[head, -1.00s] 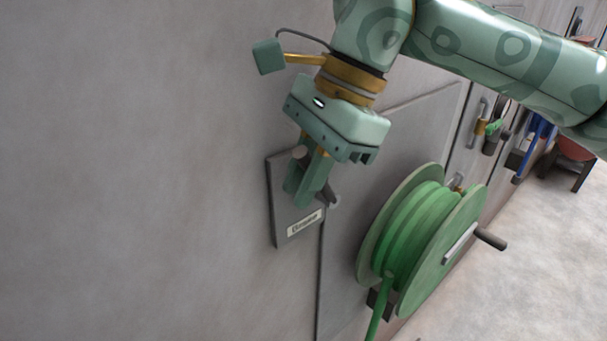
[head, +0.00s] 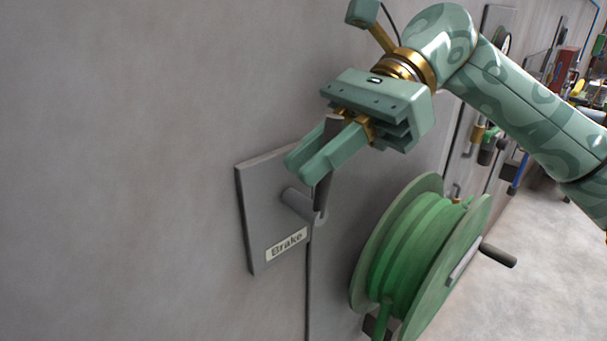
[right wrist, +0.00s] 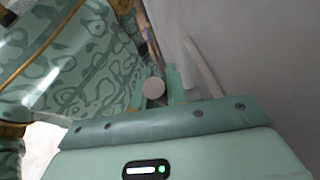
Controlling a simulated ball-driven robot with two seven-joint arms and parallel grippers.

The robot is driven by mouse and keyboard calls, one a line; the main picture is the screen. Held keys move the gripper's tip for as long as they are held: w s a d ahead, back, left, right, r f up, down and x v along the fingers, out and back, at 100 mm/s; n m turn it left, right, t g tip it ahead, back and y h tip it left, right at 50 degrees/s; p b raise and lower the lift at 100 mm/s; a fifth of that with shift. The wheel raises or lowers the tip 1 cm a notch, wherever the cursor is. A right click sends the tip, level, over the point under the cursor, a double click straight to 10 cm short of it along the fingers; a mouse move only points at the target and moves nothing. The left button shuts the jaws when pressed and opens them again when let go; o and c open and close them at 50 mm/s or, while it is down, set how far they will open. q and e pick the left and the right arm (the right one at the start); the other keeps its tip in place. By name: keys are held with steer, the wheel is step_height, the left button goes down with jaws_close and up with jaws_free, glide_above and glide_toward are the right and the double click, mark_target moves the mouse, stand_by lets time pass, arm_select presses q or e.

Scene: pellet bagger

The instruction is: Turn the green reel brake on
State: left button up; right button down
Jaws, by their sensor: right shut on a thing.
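The brake is a grey plate (head: 262,195) on the wall with a label reading "Brake" (head: 286,244). A stub pivot sticks out of the plate, and a dark lever (head: 320,196) rises from it, roughly upright in the head view. My right gripper (head: 304,166) is shut on the lever's upper part, its fingers hiding some of it. In the right wrist view a round pale end (right wrist: 154,88), seemingly the lever's, shows by the fingers (right wrist: 168,88). The green reel (head: 420,255), wound with green hose, stands to the right of the plate. My left gripper is not in view.
The reel's crank handle (head: 498,256) juts out to the right, below my right arm. Fittings with a brass part (head: 478,132) hang on the wall farther along. Bare wall lies left of the plate, and open floor lies at right.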

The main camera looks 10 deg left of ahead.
steer(key=w+g+y+b, duration=0.1)
steer(key=d+g+y+b, duration=0.1)
steer(key=b, duration=0.1)
steer(key=shift+w+d+f, duration=0.15)
steer(key=shift+w+f, duration=0.05)
steer(key=shift+w, duration=0.15)
steer(key=shift+w+d+r+g+y+b, duration=0.1)
steer(key=shift+w+d+g+y+b, duration=0.1)
steer(key=shift+g+y+b, duration=0.4)
steer(key=shift+m, duration=0.3)
steer(key=c, duration=1.4)
jaws_free()
